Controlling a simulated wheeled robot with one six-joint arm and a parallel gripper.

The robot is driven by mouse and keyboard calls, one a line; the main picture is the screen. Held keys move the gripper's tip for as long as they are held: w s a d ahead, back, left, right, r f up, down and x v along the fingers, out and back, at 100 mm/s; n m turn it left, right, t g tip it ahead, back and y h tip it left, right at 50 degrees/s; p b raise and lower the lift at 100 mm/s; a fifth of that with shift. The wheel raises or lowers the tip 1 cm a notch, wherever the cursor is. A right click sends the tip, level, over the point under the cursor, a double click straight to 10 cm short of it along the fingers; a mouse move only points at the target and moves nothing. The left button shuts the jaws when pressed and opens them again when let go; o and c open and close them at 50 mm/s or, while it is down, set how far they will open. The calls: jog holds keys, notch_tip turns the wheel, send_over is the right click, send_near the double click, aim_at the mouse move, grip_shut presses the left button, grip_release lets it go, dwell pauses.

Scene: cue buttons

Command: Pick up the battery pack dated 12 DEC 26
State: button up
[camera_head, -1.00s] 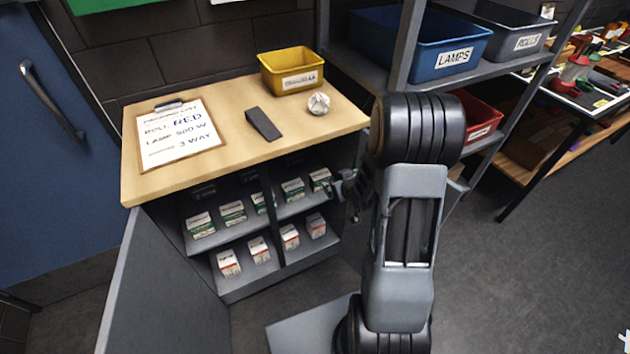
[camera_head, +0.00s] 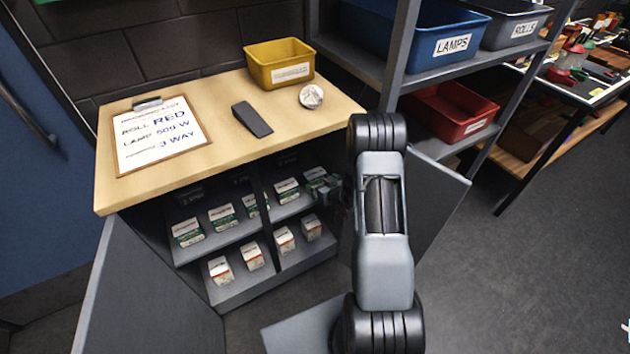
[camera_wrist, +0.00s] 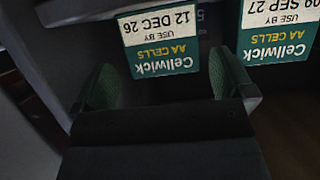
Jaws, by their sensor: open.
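The battery pack dated 12 DEC 26 (camera_wrist: 160,40) is white and green, with its label upside down in the wrist view. It stands ahead of my gripper (camera_wrist: 162,62), between the lines of its two open green-padded fingers. I cannot tell whether the fingers touch it. A similar pack dated 09 SEP 27 (camera_wrist: 278,30) is to its right in that view. In the head view my gripper (camera_head: 334,192) is at the right end of the cabinet's upper shelf, beside the rightmost green-and-white pack (camera_head: 315,177), partly covering it. Dates are unreadable there.
The open cabinet (camera_head: 233,292) holds several green-and-white packs above and red-and-white boxes (camera_head: 252,256) below. An upright divider (camera_head: 268,215) splits the shelves. Open doors (camera_head: 150,290) flank it. On top are a clipboard (camera_head: 155,135), dark wedge (camera_head: 252,118), crumpled ball (camera_head: 311,96) and yellow bin (camera_head: 280,65).

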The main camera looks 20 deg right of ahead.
aim_at(318, 180)
jog(key=shift+r+x, duration=0.1)
jog(key=shift+x, duration=1.3)
jog(key=shift+r+x, duration=0.15)
jog(key=shift+x, duration=1.3)
jog(key=shift+w+a, duration=0.1)
jog(key=shift+c, duration=0.4)
jog(key=c, duration=0.7)
jog(key=shift+c, duration=0.5)
jog(key=shift+r, duration=0.15)
